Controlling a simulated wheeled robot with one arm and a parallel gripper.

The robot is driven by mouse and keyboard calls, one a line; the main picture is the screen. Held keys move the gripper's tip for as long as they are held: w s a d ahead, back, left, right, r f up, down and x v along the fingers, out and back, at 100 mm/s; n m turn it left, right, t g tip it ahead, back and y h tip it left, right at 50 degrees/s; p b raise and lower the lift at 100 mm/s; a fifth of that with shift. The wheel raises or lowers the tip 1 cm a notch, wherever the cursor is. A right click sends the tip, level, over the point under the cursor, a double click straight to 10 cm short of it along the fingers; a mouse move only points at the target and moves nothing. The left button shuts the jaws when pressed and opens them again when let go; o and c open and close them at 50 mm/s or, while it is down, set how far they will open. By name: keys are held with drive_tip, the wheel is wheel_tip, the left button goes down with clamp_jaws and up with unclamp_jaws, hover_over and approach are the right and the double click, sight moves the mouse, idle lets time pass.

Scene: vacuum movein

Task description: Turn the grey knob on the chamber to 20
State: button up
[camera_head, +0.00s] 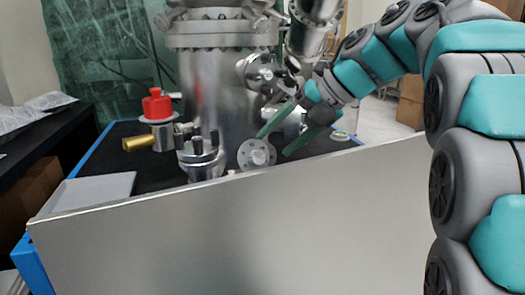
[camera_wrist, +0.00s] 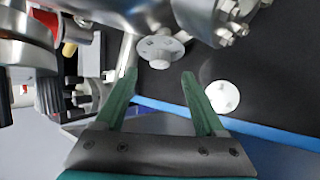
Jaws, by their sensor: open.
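The chamber (camera_head: 205,95) is a large shiny metal cylinder standing on a black bench top. The grey knob (camera_head: 257,153) sits on a round grey plate low on its front. In the wrist view the knob (camera_wrist: 160,63) shows just beyond the fingertips, roughly midway between them. My gripper (camera_head: 272,146) has green fingers, spread apart and empty, with the tips close to the knob. The gripper also shows in the wrist view (camera_wrist: 160,73). Whether the fingertips touch the knob's plate I cannot tell. The dial's markings are too small to read.
A red-topped valve (camera_head: 157,105) with a brass end and a bolted metal flange (camera_head: 201,157) stand left of the knob. A pale round disc (camera_wrist: 223,97) lies on the bench at right. A grey panel (camera_head: 240,235) runs along the front.

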sight(260, 156)
drive_tip(key=shift+x, duration=2.65)
clamp_jaws()
